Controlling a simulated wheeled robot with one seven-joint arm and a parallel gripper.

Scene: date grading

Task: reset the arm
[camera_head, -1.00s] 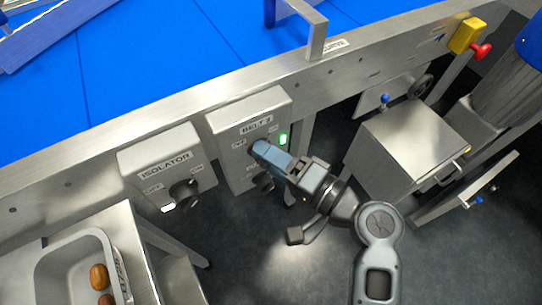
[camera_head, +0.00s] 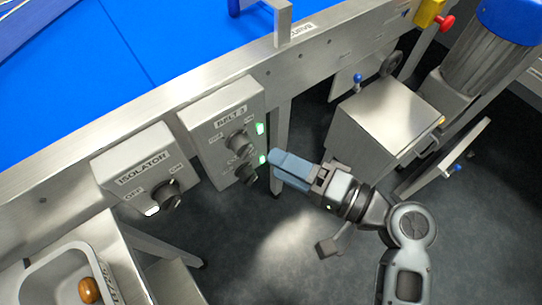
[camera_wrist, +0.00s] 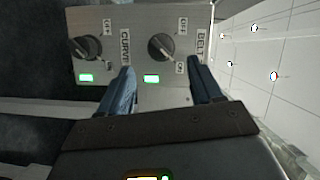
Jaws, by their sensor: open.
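My gripper (camera_head: 286,168) is at the end of my arm, just right of the belt control box (camera_head: 218,158) in the head view. Its blue-grey fingers are apart and empty. In the wrist view the open fingers of my gripper (camera_wrist: 160,88) point at the box face (camera_wrist: 138,20), which carries two black knobs. The belt knob (camera_wrist: 161,46) lies beyond the gap between the fingers, and the curve knob (camera_wrist: 88,46) is to its left. A gap to the box shows, and I see no contact. A green lamp (camera_head: 262,160) is lit beside the lower knob, and another lamp (camera_head: 260,128) beside the upper knob.
An isolator box (camera_head: 140,170) with a black knob is left of the belt box. A blue conveyor (camera_head: 60,95) runs behind a metal rail. A tray (camera_head: 50,268) holding a date is at lower left. A metal cabinet (camera_head: 390,115) and red emergency button (camera_head: 447,23) are at right.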

